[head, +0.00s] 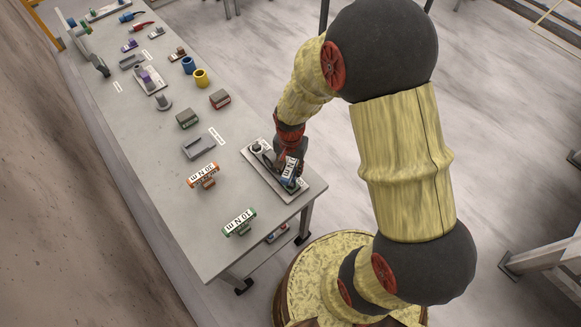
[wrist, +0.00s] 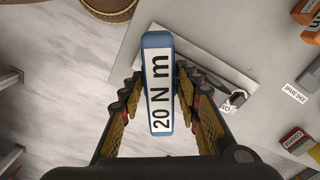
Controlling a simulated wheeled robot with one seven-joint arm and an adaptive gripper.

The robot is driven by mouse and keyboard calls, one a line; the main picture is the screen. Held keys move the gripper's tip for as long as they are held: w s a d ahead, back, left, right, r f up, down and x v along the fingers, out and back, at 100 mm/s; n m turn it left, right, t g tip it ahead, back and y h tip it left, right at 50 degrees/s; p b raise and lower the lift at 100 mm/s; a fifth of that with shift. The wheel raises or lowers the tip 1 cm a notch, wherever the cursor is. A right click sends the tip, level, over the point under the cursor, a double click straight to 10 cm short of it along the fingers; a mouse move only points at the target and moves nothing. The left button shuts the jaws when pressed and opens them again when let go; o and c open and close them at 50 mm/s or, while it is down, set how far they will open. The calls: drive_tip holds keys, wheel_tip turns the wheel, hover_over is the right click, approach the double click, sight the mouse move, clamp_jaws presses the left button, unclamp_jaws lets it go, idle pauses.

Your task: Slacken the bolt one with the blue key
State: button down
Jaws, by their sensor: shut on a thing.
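The blue key (wrist: 158,85), a blue block with a white "20 N m" label, is between the fingers of my gripper (wrist: 160,105). My gripper (head: 291,160) is shut on it over the near right end of a light plate (head: 262,178) on the slab table. The key's label also shows in the head view (head: 289,170). A grey bolt-like post (head: 256,147) stands at the plate's far left end. A dark part and a small tag (wrist: 226,108) show on the plate in the wrist view. What lies under the key is hidden, so I cannot tell whether it touches a bolt.
An orange "30 N m" key (head: 203,175) and a green "10 N m" key (head: 239,222) stand left of the plate. A grey tray (head: 199,146), small boxes and blue and yellow cups (head: 201,78) are farther back. The table's right edge is close to my gripper.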

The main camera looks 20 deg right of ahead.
drive_tip(key=shift+f+b, duration=1.55)
drive_tip(key=shift+f, duration=0.85)
drive_tip(key=shift+f+b, duration=0.5)
drive_tip(key=shift+f, duration=0.3)
drive_tip(key=n, duration=1.2)
drive_tip(key=shift+d, duration=0.1)
drive_tip(key=shift+r+p, duration=1.5)
drive_tip(key=shift+r, duration=0.3)
drive_tip(key=shift+r, duration=0.1)
drive_tip(key=shift+r+p, duration=1.8)
drive_tip(key=shift+r, duration=0.6)
